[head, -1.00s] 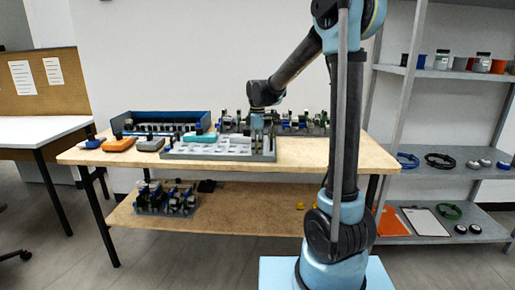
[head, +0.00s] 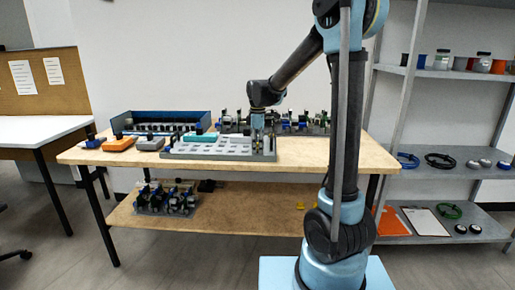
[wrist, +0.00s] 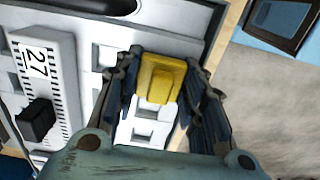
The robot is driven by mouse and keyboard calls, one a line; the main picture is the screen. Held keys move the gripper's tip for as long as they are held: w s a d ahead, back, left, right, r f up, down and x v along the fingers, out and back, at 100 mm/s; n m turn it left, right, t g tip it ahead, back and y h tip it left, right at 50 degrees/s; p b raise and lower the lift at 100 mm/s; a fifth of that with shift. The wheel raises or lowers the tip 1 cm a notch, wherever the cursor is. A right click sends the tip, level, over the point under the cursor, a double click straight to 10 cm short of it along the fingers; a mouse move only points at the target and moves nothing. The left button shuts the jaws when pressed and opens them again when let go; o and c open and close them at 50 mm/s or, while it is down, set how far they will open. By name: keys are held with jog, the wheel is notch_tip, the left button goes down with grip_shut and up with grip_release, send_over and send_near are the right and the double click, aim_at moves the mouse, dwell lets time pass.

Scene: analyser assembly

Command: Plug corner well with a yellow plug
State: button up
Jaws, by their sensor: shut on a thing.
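My gripper (wrist: 161,68) is shut on a yellow plug (wrist: 161,80), with one dark finger on either side of it. The plug sits over the corner of the pale grey tray (wrist: 175,45), in line with a row of square wells. The plug hides what is under it, so I cannot tell whether it is in the corner well or just above. Open wells (wrist: 146,132) show just below the plug in the wrist view. In the head view my gripper (head: 257,134) is down at the right end of the tray (head: 215,155); the plug is too small to make out there.
A white module marked 27 (wrist: 42,75) with a black knob stands left of the gripper. A blue-walled bin (head: 160,117) and a rack of parts (head: 300,122) stand behind the tray. An orange device (head: 118,144) lies to its left. The wooden table (head: 335,155) is clear at right.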

jog(key=shift+s+d+f, duration=0.2)
jog(key=o, duration=1.2)
jog(key=shift+w, duration=0.1)
jog(key=shift+o, duration=0.4)
jog(key=shift+a, duration=0.1)
jog(key=shift+w+r, duration=0.1)
jog(key=shift+r, duration=1.95)
dwell(0.4)
jog(key=shift+r, duration=3.45)
